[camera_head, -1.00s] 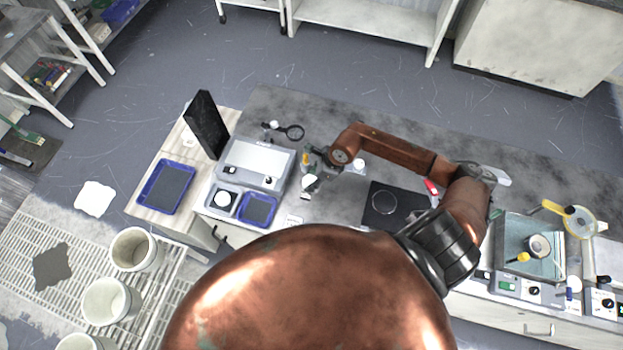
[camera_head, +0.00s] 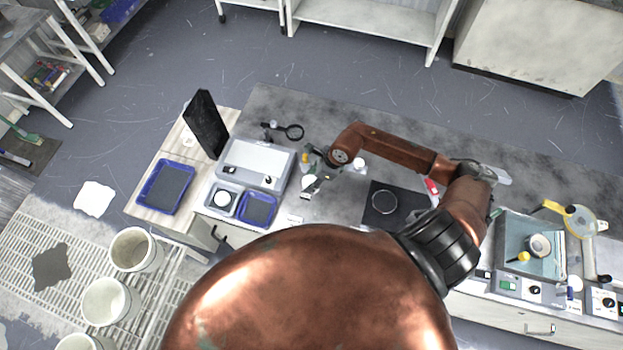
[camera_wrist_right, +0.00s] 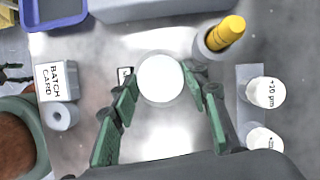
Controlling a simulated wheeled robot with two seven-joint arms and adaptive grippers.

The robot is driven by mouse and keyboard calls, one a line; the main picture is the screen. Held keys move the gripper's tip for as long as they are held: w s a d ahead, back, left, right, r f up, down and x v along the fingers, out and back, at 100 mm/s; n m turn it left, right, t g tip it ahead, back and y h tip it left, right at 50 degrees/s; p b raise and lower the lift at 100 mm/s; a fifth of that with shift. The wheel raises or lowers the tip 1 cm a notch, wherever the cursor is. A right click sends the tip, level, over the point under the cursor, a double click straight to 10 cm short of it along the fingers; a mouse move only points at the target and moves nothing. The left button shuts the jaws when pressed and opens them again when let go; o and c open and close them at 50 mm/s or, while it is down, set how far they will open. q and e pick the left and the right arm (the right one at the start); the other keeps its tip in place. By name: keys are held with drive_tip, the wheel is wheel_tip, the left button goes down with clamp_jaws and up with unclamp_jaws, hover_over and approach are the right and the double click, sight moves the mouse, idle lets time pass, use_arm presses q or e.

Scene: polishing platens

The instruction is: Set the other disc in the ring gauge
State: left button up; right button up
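A white disc (camera_wrist_right: 160,79) with a grey rim lies between the fingertips of my right gripper (camera_wrist_right: 162,82) in the right wrist view. The green-padded fingers flank it closely; I cannot tell whether they press on it. In the head view my right gripper (camera_head: 312,182) is low over the bench and partly hides that disc. Another white disc (camera_head: 222,199) sits in a square grey holder at the left. A thin pale ring (camera_head: 384,202) lies on a black mat (camera_head: 409,200) to the right; I cannot tell if it is the ring gauge. My left gripper is not in view.
A yellow-topped item stands in a grey cup (camera_wrist_right: 211,48) close by the right finger. Labelled white stubs (camera_wrist_right: 264,92) stand further right. A batch card (camera_wrist_right: 55,80) is at the left. A blue tray (camera_head: 244,222) and a grey instrument (camera_head: 235,180) are nearby.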

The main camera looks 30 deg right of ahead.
drive_tip(key=o, duration=0.5)
drive_tip(key=shift+c, duration=0.2)
drive_tip(key=v, duration=1.2)
drive_tip(key=shift+s+f, duration=0.1)
drive_tip(key=shift+s, duration=0.05)
